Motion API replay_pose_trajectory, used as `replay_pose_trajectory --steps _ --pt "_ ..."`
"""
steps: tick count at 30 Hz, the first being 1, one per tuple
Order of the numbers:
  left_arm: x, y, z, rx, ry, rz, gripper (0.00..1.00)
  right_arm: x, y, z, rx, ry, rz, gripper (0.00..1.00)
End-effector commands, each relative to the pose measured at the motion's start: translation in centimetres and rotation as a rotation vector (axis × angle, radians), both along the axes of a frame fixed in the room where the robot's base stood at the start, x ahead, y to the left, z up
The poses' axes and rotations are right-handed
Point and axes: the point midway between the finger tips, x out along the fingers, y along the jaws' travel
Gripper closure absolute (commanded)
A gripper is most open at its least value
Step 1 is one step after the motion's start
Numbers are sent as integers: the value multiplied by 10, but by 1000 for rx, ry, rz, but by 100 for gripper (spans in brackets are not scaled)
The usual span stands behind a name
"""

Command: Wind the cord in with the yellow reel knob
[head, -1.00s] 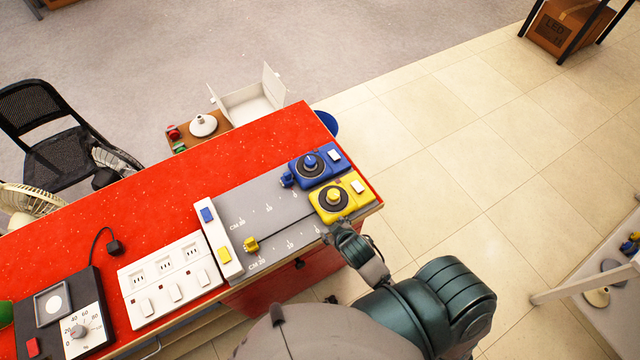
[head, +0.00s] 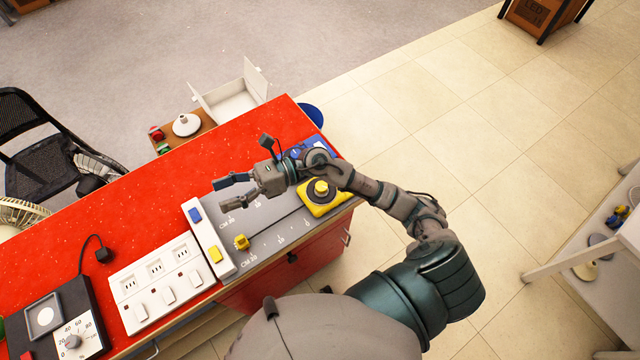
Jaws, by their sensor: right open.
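The yellow reel (head: 325,207) sits at the right end of the grey measuring board (head: 275,236) on the red bench. Its round yellow knob (head: 320,188) shows on top of a dark disc. A dark cord (head: 275,226) runs from it down-left to a small yellow block (head: 241,242) by the white strip. My right gripper (head: 240,178) is open and empty, fingers spread and pointing left, over the board's upper left part. It is left of the knob and apart from it. The blue reel (head: 318,144) is mostly hidden behind my right wrist. My left gripper is out of view.
The white strip (head: 207,241) carries a blue and a yellow button. A white switch panel (head: 160,283) and a dial box (head: 70,335) stand further left. A white open box (head: 232,98) stands beyond the bench.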

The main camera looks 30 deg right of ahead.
Motion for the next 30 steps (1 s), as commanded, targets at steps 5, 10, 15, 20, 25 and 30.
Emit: replay_pose_trajectory --steps 5,10,15,20,25,30 --pt "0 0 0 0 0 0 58 4 -55 -84 -695 -391 250 35" --pt "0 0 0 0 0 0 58 33 -167 -114 -1270 -507 419 35" --pt "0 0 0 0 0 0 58 44 -239 -102 -1575 -473 499 35" --pt "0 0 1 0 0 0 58 45 -255 -105 -1640 -451 520 35" --pt "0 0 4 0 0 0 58 44 -256 -133 -1636 -448 522 35" --pt "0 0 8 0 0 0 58 43 -256 -174 -1632 -448 522 35"
